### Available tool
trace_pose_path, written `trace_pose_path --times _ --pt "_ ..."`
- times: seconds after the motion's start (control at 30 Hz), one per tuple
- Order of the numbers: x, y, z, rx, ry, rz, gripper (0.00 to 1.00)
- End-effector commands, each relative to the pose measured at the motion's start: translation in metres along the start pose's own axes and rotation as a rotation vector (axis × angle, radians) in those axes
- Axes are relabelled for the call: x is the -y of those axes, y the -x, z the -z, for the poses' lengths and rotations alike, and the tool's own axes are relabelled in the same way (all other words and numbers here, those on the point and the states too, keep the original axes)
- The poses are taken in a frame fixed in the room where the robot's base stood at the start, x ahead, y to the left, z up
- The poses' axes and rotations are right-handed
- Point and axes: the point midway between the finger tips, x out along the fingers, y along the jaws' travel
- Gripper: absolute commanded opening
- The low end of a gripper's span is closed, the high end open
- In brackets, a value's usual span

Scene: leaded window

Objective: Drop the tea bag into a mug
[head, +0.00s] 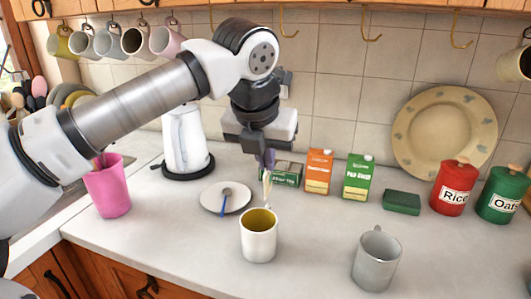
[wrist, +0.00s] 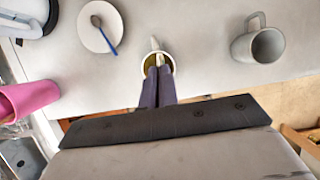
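My gripper (head: 267,166) points down over the counter, its two fingers close together. It is shut on a thin pale tea bag (head: 266,192), which hangs below the fingertips. In the wrist view the tea bag (wrist: 154,44) shows at the finger ends, over the mug opening. A white mug with a yellow inside (head: 259,243) stands upright below; in the wrist view the fingers partly hide this mug (wrist: 171,60). The bag appears just above the mug rim; I cannot tell whether its lower end is inside. A grey mug (head: 376,262) stands upright to the right.
A saucer with a spoon (head: 210,204) lies left of the white mug. A pink cup (head: 108,190) and a white kettle (head: 186,142) stand further left. A tea box (head: 287,172), cartons (head: 319,171), a green sponge (head: 402,202) and canisters (head: 453,185) line the back. Mugs hang above.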

Motion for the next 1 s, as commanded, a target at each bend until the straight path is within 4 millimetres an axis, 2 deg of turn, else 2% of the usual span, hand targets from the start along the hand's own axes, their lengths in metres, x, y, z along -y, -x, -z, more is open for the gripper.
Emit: trace_pose_path --times 0.03,0.23,0.6,0.8,1.0 --pt "0.000 -0.011 0.005 0.000 0.000 0.000 0.00" --pt "0.000 -0.031 0.013 0.001 0.000 0.000 0.00" --pt "0.000 -0.034 0.014 0.001 0.000 0.000 0.00" --pt "0.000 -0.034 0.014 0.001 0.000 0.000 0.27" --pt "0.000 -0.034 0.014 0.001 0.000 0.000 0.27"
